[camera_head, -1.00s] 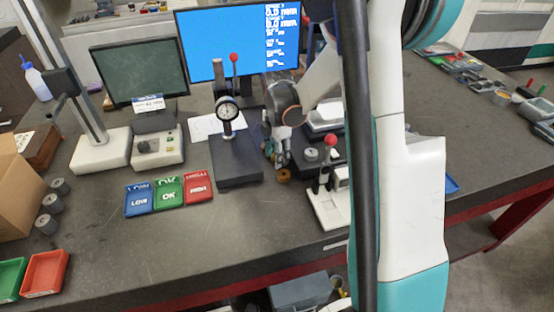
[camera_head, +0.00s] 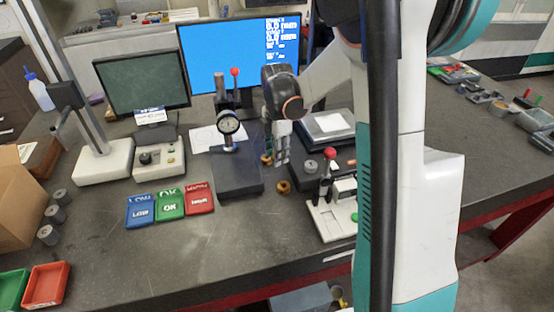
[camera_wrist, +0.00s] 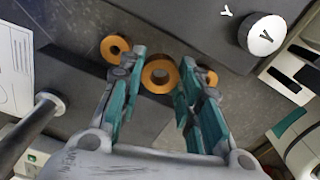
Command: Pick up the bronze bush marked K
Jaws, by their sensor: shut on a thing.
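In the wrist view a bronze ring-shaped bush (camera_wrist: 160,73) sits between the fingertips of my gripper (camera_wrist: 158,78), which is shut on it. No letter can be read on it. A second bronze bush (camera_wrist: 115,48) lies apart, beyond the left finger. In the head view my gripper (camera_head: 282,158) hangs just right of the dial gauge stand. A bronze bush (camera_head: 266,160) shows at its fingertips, partly hidden. Another bush (camera_head: 283,187) lies on the dark bench in front.
The dial gauge stand (camera_head: 229,124) is close on the left. Blue, green and red trays (camera_head: 170,204) lie front left. The front middle of the bench is clear.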

